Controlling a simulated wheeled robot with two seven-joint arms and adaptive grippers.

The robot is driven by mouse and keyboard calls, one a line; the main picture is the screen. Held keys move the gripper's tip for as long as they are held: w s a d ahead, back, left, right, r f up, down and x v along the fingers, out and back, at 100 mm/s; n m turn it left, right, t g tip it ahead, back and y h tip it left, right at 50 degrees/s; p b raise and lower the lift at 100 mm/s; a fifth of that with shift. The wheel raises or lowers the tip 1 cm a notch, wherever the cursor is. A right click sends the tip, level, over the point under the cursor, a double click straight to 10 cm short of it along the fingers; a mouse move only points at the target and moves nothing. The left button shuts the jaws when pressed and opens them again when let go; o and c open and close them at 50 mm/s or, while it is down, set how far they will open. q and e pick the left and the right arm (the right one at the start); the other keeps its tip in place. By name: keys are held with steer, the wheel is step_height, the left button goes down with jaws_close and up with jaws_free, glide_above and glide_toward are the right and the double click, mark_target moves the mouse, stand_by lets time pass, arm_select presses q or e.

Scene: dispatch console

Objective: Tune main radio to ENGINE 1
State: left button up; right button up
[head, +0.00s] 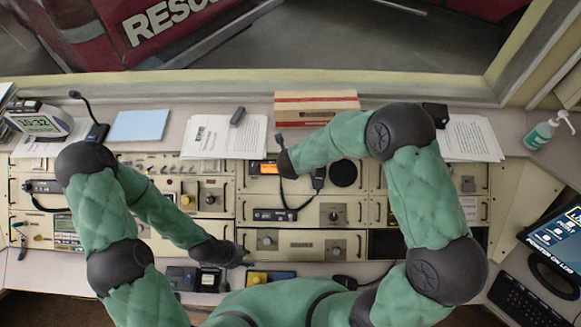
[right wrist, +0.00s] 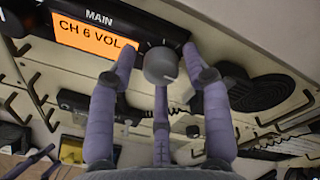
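The main radio (right wrist: 90,20) is a dark panel marked MAIN, with an orange display (right wrist: 88,40) reading "CH 6 VOL". The display also shows small in the head view (head: 268,169). A grey round knob (right wrist: 160,66) sits right of the display. My right gripper (right wrist: 160,62) has its purple fingers spread around the knob, with small gaps at the left and right sides. In the head view my right wrist hides the knob. My left gripper (head: 238,256) is low over the console's front; its fingers are too small and dark to read.
A round speaker grille (right wrist: 262,92) is right of the knob. Other panels with knobs fill the console. Papers (head: 222,135) and a red-striped box (head: 316,105) lie behind. A monitor (head: 556,240) stands at right.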

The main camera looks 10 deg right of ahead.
stand_by(0.3)
steer(key=v, duration=1.2)
steer(key=shift+f, duration=0.1)
